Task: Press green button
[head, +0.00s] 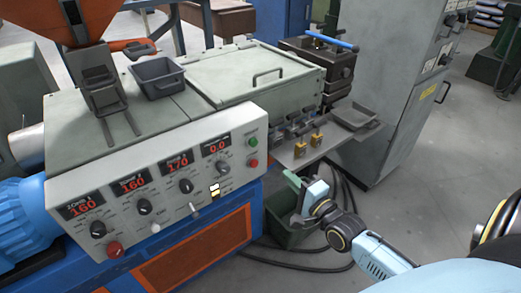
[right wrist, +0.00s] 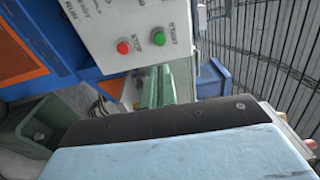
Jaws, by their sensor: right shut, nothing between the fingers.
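The green button (head: 252,141) is at the right end of the white control panel (head: 150,185), above a red button (head: 254,163). In the right wrist view, the green button (right wrist: 158,37) and red button (right wrist: 124,46) sit side by side on the panel near the top. My right gripper (head: 302,199) is shut and empty, below and to the right of the buttons in the head view. It is apart from the panel. My left gripper is in neither view.
A dark green bin (head: 285,228) stands on the floor beside my right gripper. A metal shelf (head: 318,140) with yellow blocks juts out right of the panel. Black cables (head: 345,200) hang below it. Grey floor lies open at the right.

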